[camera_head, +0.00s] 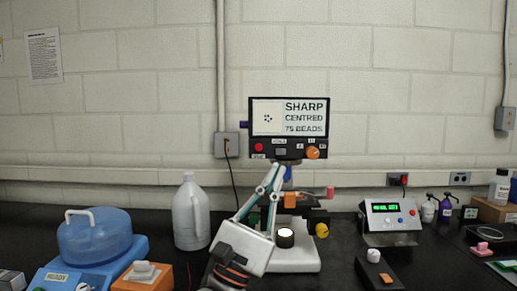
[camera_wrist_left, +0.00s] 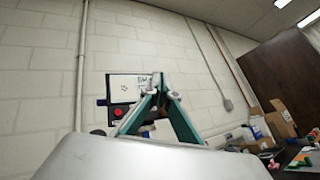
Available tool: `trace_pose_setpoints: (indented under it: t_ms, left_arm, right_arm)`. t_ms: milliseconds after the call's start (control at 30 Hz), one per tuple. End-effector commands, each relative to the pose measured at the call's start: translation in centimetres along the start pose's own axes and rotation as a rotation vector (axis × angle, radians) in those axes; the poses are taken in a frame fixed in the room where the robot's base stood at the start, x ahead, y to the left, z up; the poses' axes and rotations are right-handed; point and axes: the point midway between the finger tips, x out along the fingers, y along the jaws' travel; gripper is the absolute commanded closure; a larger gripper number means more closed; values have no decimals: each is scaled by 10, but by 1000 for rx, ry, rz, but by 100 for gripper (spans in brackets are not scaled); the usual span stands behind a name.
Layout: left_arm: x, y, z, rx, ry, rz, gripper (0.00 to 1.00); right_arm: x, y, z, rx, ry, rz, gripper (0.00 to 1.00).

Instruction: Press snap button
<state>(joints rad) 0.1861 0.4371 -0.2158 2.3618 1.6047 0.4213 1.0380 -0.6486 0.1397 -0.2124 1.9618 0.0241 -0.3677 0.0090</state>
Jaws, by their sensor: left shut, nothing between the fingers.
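The monitor (camera_head: 289,127) on the microscope (camera_head: 292,258) reads "SHARP CENTRED 75 BEADS". Its lower strip has a red button (camera_head: 259,147), a small grey button (camera_head: 280,151) and an orange knob (camera_head: 313,152). The labels are too small to tell which one is snap. My left gripper (camera_head: 278,167) is shut and empty, its tips just below the strip in the head view. In the left wrist view the shut fingertips (camera_wrist_left: 158,80) overlap the monitor's right part, and the red button (camera_wrist_left: 118,112) shows to their left. I cannot tell any contact. My right gripper is out of view.
A white jug (camera_head: 190,215) and a blue-lidded device (camera_head: 93,237) stand to the left. A box with a green display (camera_head: 392,218) and a dark block with a white knob (camera_head: 379,272) stand to the right. A cable hangs from the wall box (camera_head: 227,145).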

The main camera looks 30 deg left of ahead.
Motion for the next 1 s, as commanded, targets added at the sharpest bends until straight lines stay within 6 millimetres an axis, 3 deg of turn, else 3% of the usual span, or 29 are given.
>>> trace_pose_setpoints:
  t_ms: [133,333,1000]
  left_arm:
    - [20,35,-21,-316,75,123,100]
    - [30,55,-46,-570,151,220,100]
    - [37,60,-63,-628,171,244,100]
  right_arm:
    - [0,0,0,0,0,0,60]
    - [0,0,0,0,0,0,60]
    - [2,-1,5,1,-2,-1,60]
